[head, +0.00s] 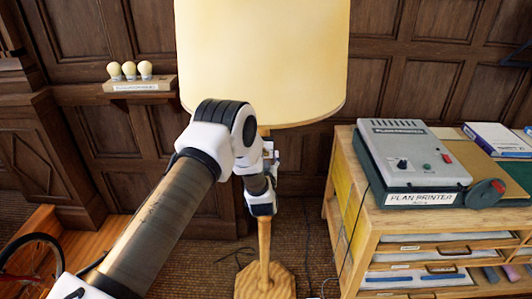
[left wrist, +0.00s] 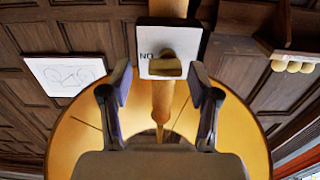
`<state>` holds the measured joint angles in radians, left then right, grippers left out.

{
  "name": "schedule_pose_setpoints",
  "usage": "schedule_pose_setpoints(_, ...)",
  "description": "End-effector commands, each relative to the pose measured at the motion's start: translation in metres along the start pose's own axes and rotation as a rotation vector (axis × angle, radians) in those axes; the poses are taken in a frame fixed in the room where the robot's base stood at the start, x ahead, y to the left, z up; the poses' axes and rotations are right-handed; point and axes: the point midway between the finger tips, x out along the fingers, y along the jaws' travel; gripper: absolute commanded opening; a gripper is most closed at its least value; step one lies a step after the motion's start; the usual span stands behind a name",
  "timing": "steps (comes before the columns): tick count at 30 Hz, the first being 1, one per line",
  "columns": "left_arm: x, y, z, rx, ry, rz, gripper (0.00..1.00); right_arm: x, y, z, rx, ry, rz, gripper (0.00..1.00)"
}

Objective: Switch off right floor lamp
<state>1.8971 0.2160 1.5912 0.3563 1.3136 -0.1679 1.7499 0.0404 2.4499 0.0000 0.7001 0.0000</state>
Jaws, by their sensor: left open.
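The floor lamp has a large cream-yellow shade (head: 262,60) that looks lit, a wooden pole (head: 264,238) and a wooden foot (head: 265,282). In the left wrist view, which is upside down, a white switch plate (left wrist: 190,45) sits on the pole, with a tan knob (left wrist: 166,68) and letters reading "NO", likely an inverted "ON". My left gripper (head: 269,158) is at the pole just below the shade, partly hidden by my arm. In the left wrist view its fingers (left wrist: 160,80) are open, one on each side of the knob; contact cannot be told. My right gripper is not in view.
A wooden cabinet (head: 345,200) with a plan printer (head: 410,155) stands close on the right. A small wall shelf (head: 140,86) with bulbs is at the left. A bicycle wheel (head: 30,270) shows at the lower left. Cables lie on the carpet near the lamp foot.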

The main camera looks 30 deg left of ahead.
Motion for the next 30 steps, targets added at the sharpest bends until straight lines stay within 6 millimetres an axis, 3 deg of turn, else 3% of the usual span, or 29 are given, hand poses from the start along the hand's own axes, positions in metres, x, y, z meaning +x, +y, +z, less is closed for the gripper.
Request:
schedule_pose_setpoints(9, 0.008, -0.001, 0.001, 0.000, -0.001, 0.000, 0.61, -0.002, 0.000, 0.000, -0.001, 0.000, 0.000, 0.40)
schedule_pose_setpoints(14, 0.008, 0.000, 0.001, 0.000, -0.001, 0.000, 0.05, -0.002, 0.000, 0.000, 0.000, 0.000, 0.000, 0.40)
schedule_pose_setpoints(15, 0.008, 0.000, 0.001, 0.000, 0.000, 0.000, 0.01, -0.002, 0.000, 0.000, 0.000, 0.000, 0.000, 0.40)
schedule_pose_setpoints(30, 0.008, 0.000, 0.003, -0.079, 0.001, 0.000, 0.01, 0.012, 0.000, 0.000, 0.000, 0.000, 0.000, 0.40)
